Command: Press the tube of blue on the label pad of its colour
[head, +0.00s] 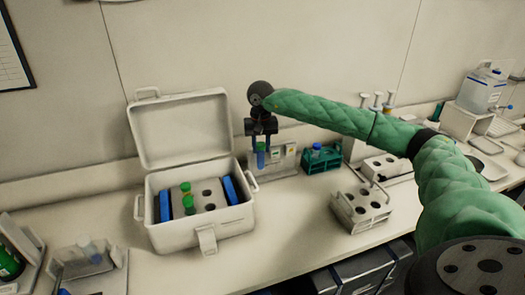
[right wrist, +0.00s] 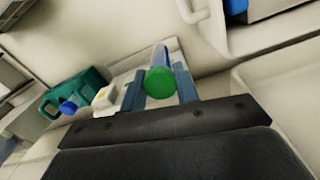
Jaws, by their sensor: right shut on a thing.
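My right gripper (head: 261,136) points down near the back wall, just right of the open white box. It is shut on a tube (head: 261,157) that hangs upright and looks blue. In the right wrist view the tube's green cap (right wrist: 160,82) faces the camera between the fingers, with a bluish body (right wrist: 161,56) beyond. A pale grey stand (head: 284,162) with small label pads is right behind the tube; a white pad block with a yellow mark (right wrist: 105,98) shows beside the gripper. I cannot tell whether the tube touches a pad, and no blue pad is clear. My left gripper is out of view.
The open white box (head: 202,229) holds a rack with green-capped tubes and blue packs. A grey rack (head: 361,209) is nearer. The front counter between box and grey rack is clear.

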